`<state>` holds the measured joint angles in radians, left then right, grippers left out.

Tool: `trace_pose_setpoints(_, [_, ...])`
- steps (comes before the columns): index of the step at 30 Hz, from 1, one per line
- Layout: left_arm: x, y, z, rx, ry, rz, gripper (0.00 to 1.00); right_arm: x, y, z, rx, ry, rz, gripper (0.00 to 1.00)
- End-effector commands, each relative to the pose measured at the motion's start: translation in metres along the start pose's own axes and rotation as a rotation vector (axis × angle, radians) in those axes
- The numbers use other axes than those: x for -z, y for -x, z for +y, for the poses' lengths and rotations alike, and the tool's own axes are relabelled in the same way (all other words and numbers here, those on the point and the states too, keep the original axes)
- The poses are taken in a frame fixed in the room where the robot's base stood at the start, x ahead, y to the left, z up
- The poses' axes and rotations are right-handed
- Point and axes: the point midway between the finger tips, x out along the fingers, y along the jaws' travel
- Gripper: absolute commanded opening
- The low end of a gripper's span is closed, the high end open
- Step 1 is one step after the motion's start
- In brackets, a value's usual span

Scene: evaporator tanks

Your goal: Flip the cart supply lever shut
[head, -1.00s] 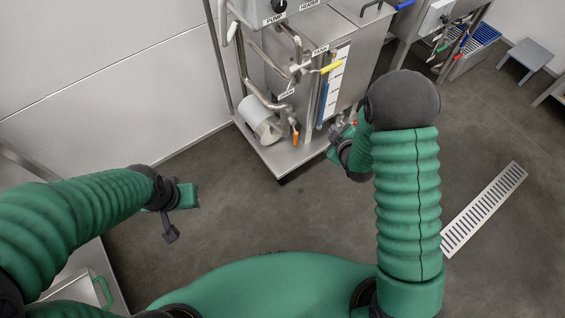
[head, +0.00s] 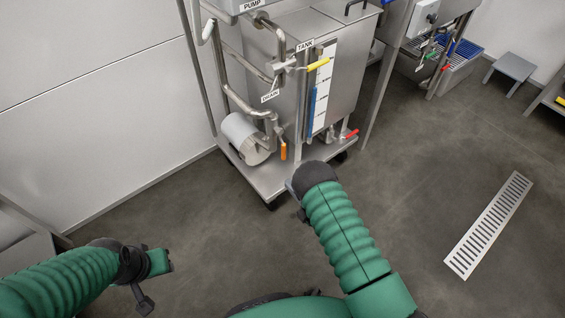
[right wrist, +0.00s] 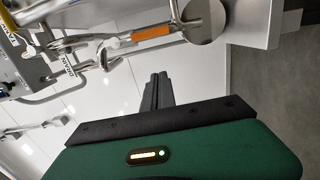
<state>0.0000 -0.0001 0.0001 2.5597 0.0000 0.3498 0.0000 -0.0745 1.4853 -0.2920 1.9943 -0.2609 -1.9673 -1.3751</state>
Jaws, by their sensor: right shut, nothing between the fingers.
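The steel cart (head: 262,176) stands at the upper middle of the head view, with several coloured levers. A red lever (head: 351,133) sits low at its right front, tilted up to the right. An orange lever (head: 284,151) hangs down in front of the pump; it also shows lying sideways in the right wrist view (right wrist: 151,32). A yellow lever (head: 318,63) is higher up. I cannot read which is the supply lever. My right gripper (right wrist: 155,92) is shut, empty and apart from the orange lever; my arm mostly hides it in the head view. My left gripper (head: 158,263) is over bare floor.
A blue strip (head: 311,112) runs beside the tank's scale. A floor drain grate (head: 488,225) lies at the right. A grey stool (head: 513,68) and a second steel unit (head: 432,32) stand at the back right. Floor in front of the cart is open.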

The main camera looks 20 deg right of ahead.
Motion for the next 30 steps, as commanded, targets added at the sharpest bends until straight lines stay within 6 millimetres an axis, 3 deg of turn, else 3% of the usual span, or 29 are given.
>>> trace_pose_setpoints(14, [-0.011, -0.046, 0.000, 0.000, 0.000, -0.001, 0.36, -0.003, -0.096, -0.004, -0.004, 0.001, -0.001, 0.00])
trace_pose_setpoints(18, [-0.014, -0.057, 0.000, 0.000, 0.000, -0.001, 0.36, -0.028, -0.100, -0.004, -0.002, 0.000, -0.003, 0.00])
trace_pose_setpoints(21, [-0.014, -0.059, 0.000, 0.000, 0.000, -0.001, 0.36, -0.035, -0.102, -0.002, -0.001, 0.000, -0.001, 0.00])
trace_pose_setpoints(30, [-0.014, -0.059, 0.000, 0.000, 0.000, -0.001, 0.36, -0.039, -0.102, 0.000, 0.000, -0.001, -0.001, 0.00])
